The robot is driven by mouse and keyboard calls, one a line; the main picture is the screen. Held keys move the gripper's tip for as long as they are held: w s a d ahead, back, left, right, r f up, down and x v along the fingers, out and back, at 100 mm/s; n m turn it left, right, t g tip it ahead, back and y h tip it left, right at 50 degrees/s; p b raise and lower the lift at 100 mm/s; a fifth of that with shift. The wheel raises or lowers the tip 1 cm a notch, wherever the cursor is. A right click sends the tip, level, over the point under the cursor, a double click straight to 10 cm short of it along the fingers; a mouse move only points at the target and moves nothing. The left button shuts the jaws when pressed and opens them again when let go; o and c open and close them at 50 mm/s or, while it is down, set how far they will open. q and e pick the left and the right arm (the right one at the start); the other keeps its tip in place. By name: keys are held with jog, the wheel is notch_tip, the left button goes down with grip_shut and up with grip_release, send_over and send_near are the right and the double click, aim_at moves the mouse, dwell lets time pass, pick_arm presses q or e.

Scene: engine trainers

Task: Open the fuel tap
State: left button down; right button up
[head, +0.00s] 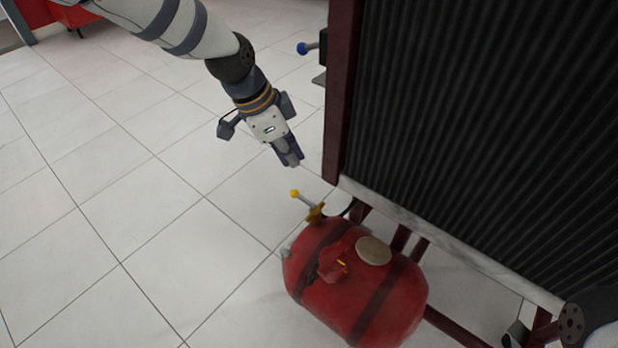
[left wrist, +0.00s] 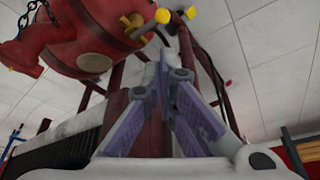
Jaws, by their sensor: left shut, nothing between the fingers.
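The red fuel tank (head: 355,285) lies under the radiator frame, and it also shows at the upper left in the left wrist view (left wrist: 85,45). The brass fuel tap (head: 316,212) sits at its upper end. The tap's pale lever ends in a yellow knob (head: 295,193) pointing up and left; this knob also shows in the left wrist view (left wrist: 162,16). My left gripper (head: 293,163) is shut and empty, pointing down above the knob, with a gap between them. Its purple fingers (left wrist: 165,58) meet in the left wrist view. My right gripper is out of view.
A large ribbed dark radiator (head: 480,130) in a dark red frame (head: 340,95) stands close right of my left gripper. A blue-knobbed lever (head: 303,48) sticks out from behind the frame. The tiled floor (head: 130,190) to the left is clear.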

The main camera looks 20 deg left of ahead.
aim_at(304, 200)
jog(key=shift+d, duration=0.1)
